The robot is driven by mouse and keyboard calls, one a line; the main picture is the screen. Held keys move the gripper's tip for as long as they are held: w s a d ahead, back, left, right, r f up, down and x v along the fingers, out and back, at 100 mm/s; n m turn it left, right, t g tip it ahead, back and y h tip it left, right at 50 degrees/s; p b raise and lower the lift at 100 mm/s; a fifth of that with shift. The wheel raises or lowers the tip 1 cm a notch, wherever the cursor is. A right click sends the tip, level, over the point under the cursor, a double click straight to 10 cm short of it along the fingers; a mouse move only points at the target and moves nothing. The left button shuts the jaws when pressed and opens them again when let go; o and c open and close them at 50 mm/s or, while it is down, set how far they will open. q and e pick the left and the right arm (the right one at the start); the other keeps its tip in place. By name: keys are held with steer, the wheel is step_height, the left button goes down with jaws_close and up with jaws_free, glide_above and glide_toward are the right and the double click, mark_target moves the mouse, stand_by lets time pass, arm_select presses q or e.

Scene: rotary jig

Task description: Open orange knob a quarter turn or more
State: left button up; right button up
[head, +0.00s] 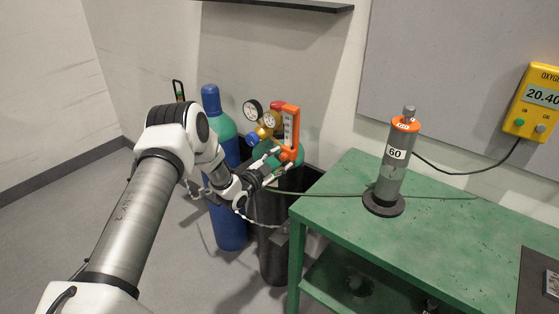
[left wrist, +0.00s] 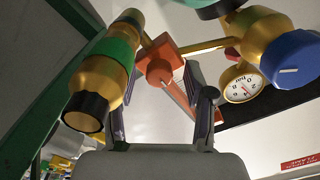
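The orange knob (left wrist: 160,71) is a round piece on the orange flowmeter body in the left wrist view. In the head view the orange flowmeter (head: 290,128) stands upright on the regulator, and the knob at its lower end is partly hidden by my fingers. My left gripper (head: 282,169) reaches in from the left, close to the flowmeter's lower end. In the left wrist view my left gripper (left wrist: 162,105) has its fingers apart, with the knob beyond and between them. I cannot tell whether either finger touches it. My right gripper is not in view.
Pressure gauges (head: 253,110) and a blue regulator knob (left wrist: 291,57) sit near the flowmeter. A green table (head: 440,235) bears a grey cylinder (head: 391,175) with an orange collar. A yellow oxygen meter (head: 533,103) hangs right.

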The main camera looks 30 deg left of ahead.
arm_select(q)
steer(key=shift+d, duration=0.1)
jaws_close()
